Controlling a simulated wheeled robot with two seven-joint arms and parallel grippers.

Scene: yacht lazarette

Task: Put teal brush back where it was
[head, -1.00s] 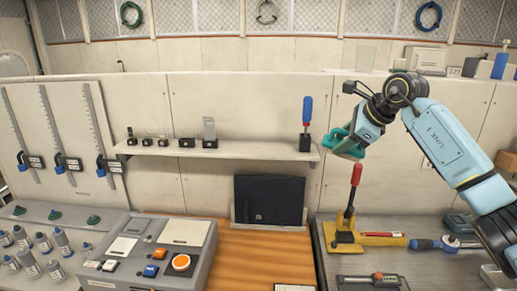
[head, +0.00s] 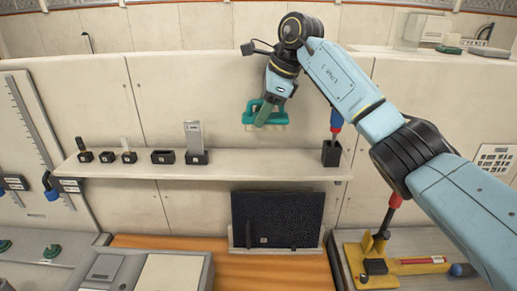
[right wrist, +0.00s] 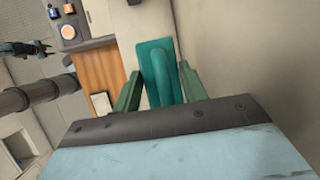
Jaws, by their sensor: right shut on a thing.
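The teal brush (head: 278,118) is held in my right gripper (head: 264,113), above the shelf (head: 250,167) and in front of the pale wall panel. In the right wrist view the brush's flat teal body (right wrist: 154,65) and its raised handle show between the two green fingers (right wrist: 160,92). The fingers are shut on the handle. The brush is apart from the shelf. My left gripper is not seen in the head view.
Several small black holders stand on the shelf's left half; one holder (head: 163,157) looks empty. A holder (head: 331,154) with a blue-handled tool stands at the right end. A black panel (head: 277,218) stands below. A yellow fixture (head: 372,262) is at lower right.

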